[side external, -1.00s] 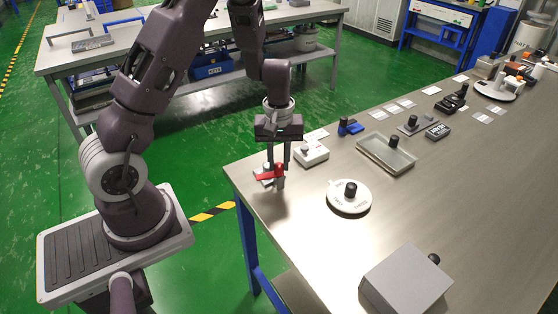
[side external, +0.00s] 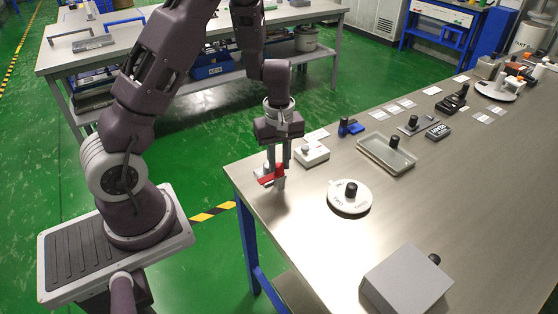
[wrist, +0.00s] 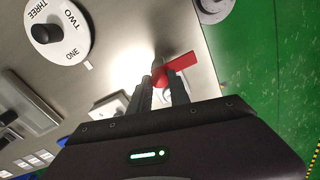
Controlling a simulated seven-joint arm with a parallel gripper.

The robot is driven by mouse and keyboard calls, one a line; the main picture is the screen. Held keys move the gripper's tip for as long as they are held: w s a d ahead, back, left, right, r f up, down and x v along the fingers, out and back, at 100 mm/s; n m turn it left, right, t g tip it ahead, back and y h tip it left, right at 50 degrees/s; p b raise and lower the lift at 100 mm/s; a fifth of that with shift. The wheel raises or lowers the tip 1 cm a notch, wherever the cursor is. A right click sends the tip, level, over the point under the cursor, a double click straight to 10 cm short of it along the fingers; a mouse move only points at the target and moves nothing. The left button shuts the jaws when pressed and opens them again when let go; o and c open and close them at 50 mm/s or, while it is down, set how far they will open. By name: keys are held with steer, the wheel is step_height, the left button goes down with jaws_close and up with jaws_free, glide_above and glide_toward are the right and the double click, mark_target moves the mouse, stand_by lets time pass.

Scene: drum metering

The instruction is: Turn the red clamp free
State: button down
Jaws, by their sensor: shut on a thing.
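The red clamp (side external: 270,177) sits at the near left corner of the steel table, with a pale grey part beside it. In the wrist view its red lever (wrist: 181,64) points up and to the right. My gripper (side external: 278,164) points down over the clamp and is shut on it. In the wrist view the fingers (wrist: 164,84) close on the clamp's upright part, which they partly hide.
A white dial (side external: 349,197) with a black knob stands to the right, also seen in the wrist view (wrist: 62,30). A white box (side external: 311,153) stands close behind my gripper. A grey box (side external: 405,280) is at the front. The table edge is close on the left.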

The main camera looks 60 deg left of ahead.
mark_target(279, 164)
steer(key=c, duration=1.2)
jaws_free()
step_height(279, 164, up, 7)
steer(key=shift+r, duration=0.1)
steer(key=s+d+r+m+t+h, duration=0.1)
steer(key=s+d+r+m, duration=0.15)
steer(key=r, duration=0.25)
steer(key=s+d+r+m+t, duration=0.1)
steer(key=s+d+r+m, duration=0.1)
steer(key=d+r, duration=0.25)
steer(key=s+d+r+m+t, duration=0.1)
steer(key=s+d+r+m, duration=0.1)
steer(key=s+r+m, duration=0.2)
steer(key=s+d+r+m+t+y, duration=0.1)
steer(key=s+r+m, duration=0.3)
steer(key=s, duration=0.7)
steer(key=d+m+t, duration=0.1)
steer(key=m, duration=0.1)
steer(key=shift+d+m+t, duration=0.3)
steer(key=shift+d+m, duration=0.05)
steer(key=shift+d, duration=0.05)
